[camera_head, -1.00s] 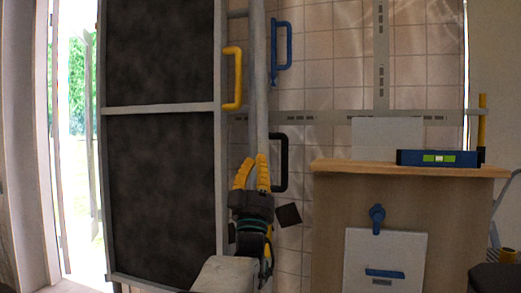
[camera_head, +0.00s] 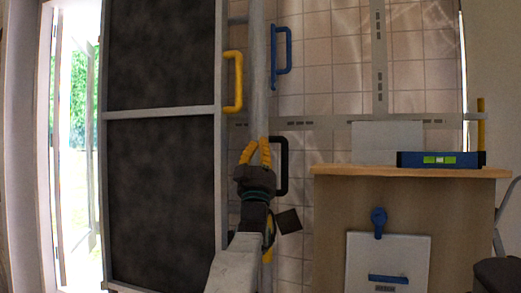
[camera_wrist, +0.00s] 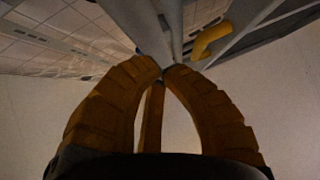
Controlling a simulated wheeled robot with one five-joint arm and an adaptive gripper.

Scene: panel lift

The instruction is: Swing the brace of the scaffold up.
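A long grey pole (camera_head: 259,70), which seems to be the brace, stands nearly upright beside the right edge of the dark framed panel (camera_head: 160,190). My gripper (camera_head: 257,146), with orange fingers, points up at the pole's visible lower part. In the wrist view, the fingertips (camera_wrist: 163,70) have drawn close together where the grey pole (camera_wrist: 172,25) meets them. I cannot tell whether they hold it or only stand in front of it. The pole below the fingertips is hidden by my gripper and arm.
A yellow handle (camera_head: 238,82) is on the panel's right edge. A blue handle (camera_head: 288,50) and a black handle (camera_head: 284,165) are right of the pole. A wooden counter (camera_head: 335,220) with a blue level (camera_head: 412,159) stands at right. An open doorway is at far left.

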